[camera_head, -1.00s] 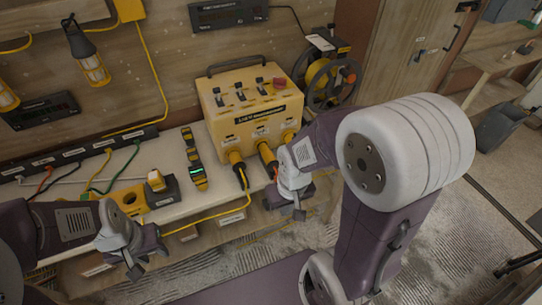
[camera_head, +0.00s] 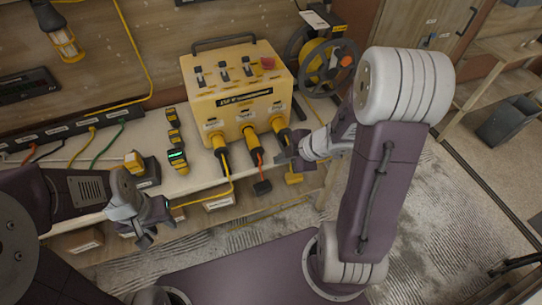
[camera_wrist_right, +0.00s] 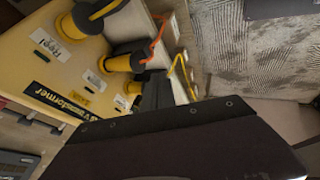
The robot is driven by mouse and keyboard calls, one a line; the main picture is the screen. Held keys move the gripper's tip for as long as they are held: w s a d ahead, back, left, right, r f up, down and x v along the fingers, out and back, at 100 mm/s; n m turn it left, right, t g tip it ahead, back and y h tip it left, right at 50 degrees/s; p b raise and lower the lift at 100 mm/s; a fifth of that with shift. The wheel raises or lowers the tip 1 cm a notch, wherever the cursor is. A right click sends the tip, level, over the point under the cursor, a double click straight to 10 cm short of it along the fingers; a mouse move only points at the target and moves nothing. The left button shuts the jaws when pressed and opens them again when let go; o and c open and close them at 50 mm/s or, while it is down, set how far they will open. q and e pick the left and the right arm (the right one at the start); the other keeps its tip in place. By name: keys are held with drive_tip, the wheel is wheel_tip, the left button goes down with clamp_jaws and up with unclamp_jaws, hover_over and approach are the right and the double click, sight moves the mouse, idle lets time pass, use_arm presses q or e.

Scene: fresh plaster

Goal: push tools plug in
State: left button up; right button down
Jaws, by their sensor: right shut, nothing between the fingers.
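The yellow transformer box (camera_head: 237,92) stands on the bench with three yellow plugs low on its front. The left plug (camera_head: 222,156), middle plug (camera_head: 252,142) and right plug (camera_head: 281,128) all sit at their sockets. The labels above them are too small to read surely, so I cannot tell which is the tools plug. My right gripper (camera_head: 290,155) is shut and empty, just in front of and below the right plug; contact is unclear. In the right wrist view, plugs (camera_wrist_right: 124,63) show beyond my dark gripper (camera_wrist_right: 175,140). My left gripper (camera_head: 152,226) appears open and empty at the bench's front edge.
Cords hang from the plugs over the bench edge. Yellow-black devices (camera_head: 176,140) lie left of the box, and a power strip (camera_head: 70,133) is further left. A cable reel (camera_head: 326,62) stands right of the box.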

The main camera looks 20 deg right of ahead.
drive_tip(key=b, duration=0.4)
approach(256, 158)
wheel_tip(256, 158, down, 4)
drive_tip(key=s+a, duration=0.2)
drive_tip(key=w, duration=0.2)
drive_tip(key=w+p, duration=0.1)
drive_tip(key=w, duration=0.1)
drive_tip(key=shift+d+r, duration=0.2)
drive_tip(key=shift+a, duration=0.1)
